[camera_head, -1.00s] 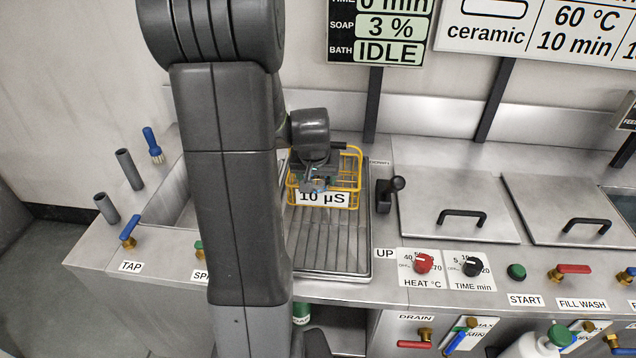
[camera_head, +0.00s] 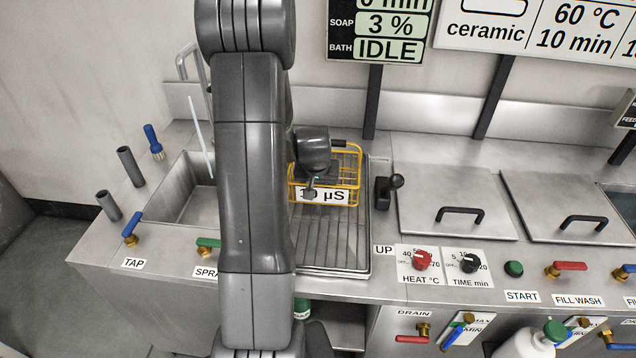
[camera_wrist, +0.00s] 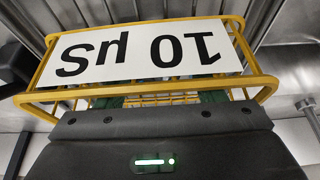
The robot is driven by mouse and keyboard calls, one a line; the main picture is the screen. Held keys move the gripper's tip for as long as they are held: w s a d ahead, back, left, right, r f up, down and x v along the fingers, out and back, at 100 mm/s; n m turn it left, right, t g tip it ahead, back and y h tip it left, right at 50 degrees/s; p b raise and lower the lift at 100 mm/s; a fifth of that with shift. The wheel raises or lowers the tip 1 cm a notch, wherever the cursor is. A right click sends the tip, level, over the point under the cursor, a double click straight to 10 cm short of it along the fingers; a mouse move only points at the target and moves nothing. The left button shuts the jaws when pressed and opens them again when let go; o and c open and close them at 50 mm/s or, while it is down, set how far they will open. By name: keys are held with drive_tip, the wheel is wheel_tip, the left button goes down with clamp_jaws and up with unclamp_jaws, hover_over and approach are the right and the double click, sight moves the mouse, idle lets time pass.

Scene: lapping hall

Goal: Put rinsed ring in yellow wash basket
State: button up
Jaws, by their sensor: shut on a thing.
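The yellow wash basket (camera_head: 357,170) is a wire basket with a white "10 µS" label (camera_head: 340,197) on its near side. It stands on the ribbed drain board. My gripper (camera_head: 311,186) is at the basket's left part and covers some of the label. In the wrist view the basket (camera_wrist: 250,52) and its upside-down label (camera_wrist: 150,52) lie just ahead of my gripper (camera_wrist: 162,99). Its green fingers stand apart, partly behind the label and basket wires. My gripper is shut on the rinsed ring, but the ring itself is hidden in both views.
A sink (camera_head: 180,195) lies left of the drain board (camera_head: 335,245), behind my arm. A black lever (camera_head: 388,190) stands right of the board. Two lidded tanks (camera_head: 455,190) follow on the right. Taps and knobs line the front edge.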

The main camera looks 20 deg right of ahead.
drive_tip(key=shift+f, duration=0.1)
drive_tip(key=o, duration=1.3)
drive_tip(key=shift+r, duration=0.25)
drive_tip(key=v, duration=1.1)
drive_tip(key=shift+s+r, duration=0.2)
drive_tip(key=shift+r, duration=0.15)
